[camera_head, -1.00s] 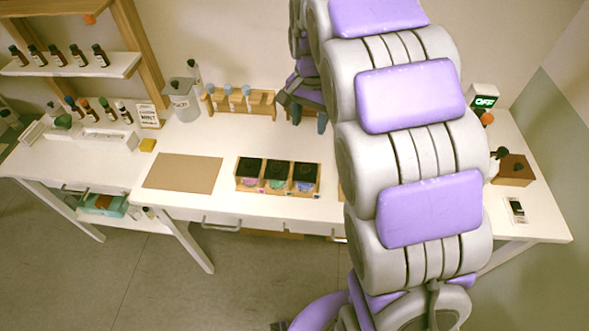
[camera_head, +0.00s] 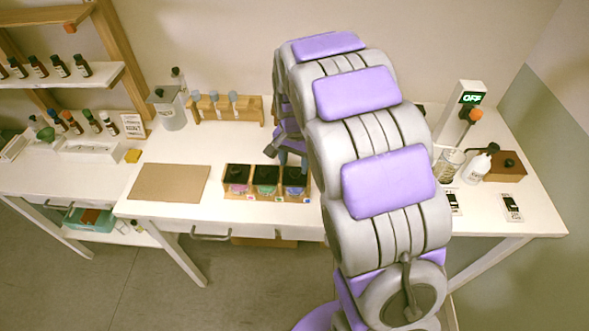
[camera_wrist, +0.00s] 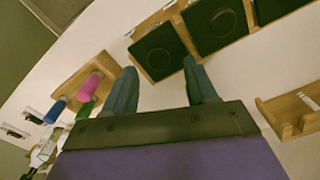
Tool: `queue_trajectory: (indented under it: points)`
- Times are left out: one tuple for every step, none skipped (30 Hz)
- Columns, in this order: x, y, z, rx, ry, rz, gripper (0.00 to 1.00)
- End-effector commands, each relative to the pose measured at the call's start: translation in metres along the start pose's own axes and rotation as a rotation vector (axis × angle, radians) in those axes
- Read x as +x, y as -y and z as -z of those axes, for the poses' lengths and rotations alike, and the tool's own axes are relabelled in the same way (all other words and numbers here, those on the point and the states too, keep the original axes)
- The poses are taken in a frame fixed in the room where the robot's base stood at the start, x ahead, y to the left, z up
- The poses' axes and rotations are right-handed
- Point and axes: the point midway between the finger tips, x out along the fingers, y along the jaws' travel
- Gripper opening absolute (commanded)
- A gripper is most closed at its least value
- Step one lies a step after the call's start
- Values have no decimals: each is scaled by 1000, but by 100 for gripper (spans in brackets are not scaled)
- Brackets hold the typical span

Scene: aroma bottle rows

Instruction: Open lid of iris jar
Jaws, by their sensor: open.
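My gripper (camera_head: 287,157) is just behind and above the purple-front jar, partly hidden by my arm. In the wrist view my gripper (camera_wrist: 162,76) has its two teal fingers apart and empty. The nearest black lid (camera_wrist: 160,50) appears beyond and between the fingertips, and looks closed. A second lid (camera_wrist: 214,24) is beside it.
A brown mat (camera_head: 168,183) lies left of the tray. A wooden rack (camera_head: 225,110) with blue-topped bottles stands behind. A white bottle (camera_head: 480,163) and wooden box (camera_head: 506,166) are at right. The wrist view shows another holder with a pink-topped item (camera_wrist: 90,83).

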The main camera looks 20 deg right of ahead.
Motion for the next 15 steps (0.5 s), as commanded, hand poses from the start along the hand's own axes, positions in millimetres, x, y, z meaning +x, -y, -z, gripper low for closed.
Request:
queue_trajectory:
  points:
    - [9, 0, -1, 0, 2, -2, 57]
    - [13, 0, -1, 0, 3, -2, 57]
    - [17, -1, -1, 0, 4, -3, 57]
    - [20, -1, -1, 0, 4, -3, 57]
    - [22, -1, -1, 0, 5, -3, 57]
    - [25, -1, -1, 0, 4, -3, 57]
    - [26, -1, -1, 0, 4, -3, 57]
    - [27, -1, -1, 0, 4, -3, 57]
    - [28, -1, -1, 0, 3, -2, 57]
    - [29, -1, -1, 0, 2, -2, 57]
    - [29, -1, -1, 0, 2, -1, 57]
    - [29, -1, -1, 0, 2, -1, 57]
    - [29, -1, -1, 0, 2, -1, 57]
    - [29, -1, -1, 0, 2, -1, 57]
    - [29, -1, -1, 0, 1, -1, 57]
